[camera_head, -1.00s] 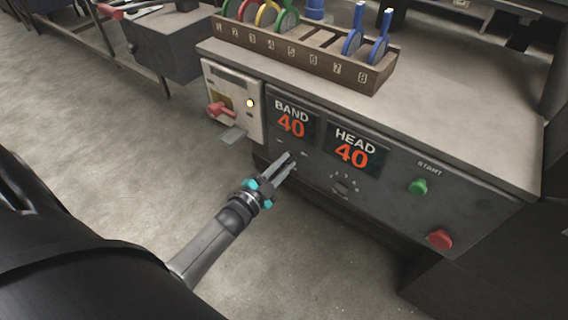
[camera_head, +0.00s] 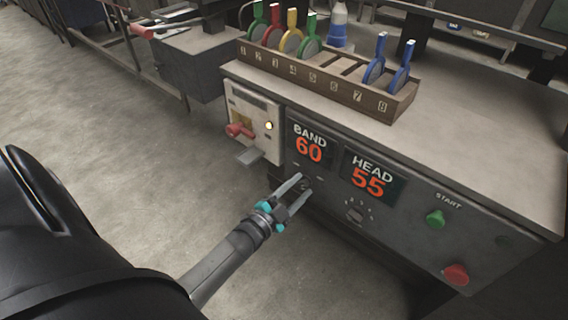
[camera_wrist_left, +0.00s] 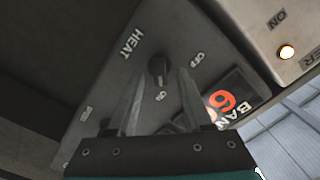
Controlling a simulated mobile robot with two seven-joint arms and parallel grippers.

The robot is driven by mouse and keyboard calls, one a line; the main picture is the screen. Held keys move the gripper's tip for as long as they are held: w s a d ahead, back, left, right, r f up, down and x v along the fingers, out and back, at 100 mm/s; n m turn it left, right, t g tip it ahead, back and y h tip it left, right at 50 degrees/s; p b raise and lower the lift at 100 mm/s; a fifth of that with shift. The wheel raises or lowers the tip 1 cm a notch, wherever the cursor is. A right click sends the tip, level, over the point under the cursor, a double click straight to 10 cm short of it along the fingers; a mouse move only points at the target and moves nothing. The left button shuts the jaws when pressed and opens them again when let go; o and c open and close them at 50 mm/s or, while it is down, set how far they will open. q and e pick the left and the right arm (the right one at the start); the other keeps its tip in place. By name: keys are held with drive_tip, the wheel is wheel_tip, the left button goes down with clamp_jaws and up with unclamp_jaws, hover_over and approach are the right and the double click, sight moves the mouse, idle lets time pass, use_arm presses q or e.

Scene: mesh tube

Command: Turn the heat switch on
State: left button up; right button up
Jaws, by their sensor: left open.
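The heat switch is a small black knob (camera_wrist_left: 157,70) on the grey control panel, beside the HEAT label (camera_wrist_left: 124,42) and between OFF and ON marks. The OFF mark (camera_wrist_left: 200,58) is on the right and the ON mark (camera_wrist_left: 160,96) is just below the knob. Which mark the knob points to is hard to tell. My left gripper (camera_head: 305,184) is open at the panel's lower left in the head view. In the left wrist view its fingers lie on either side of the knob; whether they touch it is unclear. My right gripper is not in view.
Green (camera_head: 435,219) and red (camera_head: 456,274) buttons are at right. A wooden rack (camera_head: 330,83) stands on top.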

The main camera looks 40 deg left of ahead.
use_arm(q)
drive_tip(key=s+a+p, duration=0.1)
drive_tip(key=s+p, duration=0.2)
drive_tip(key=s, duration=1.2)
drive_tip(key=shift+p, duration=0.3)
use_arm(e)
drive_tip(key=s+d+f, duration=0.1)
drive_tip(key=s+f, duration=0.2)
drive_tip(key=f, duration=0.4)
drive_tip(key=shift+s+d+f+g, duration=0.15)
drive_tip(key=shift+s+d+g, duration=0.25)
use_arm(q)
drive_tip(key=shift+w, duration=0.1)
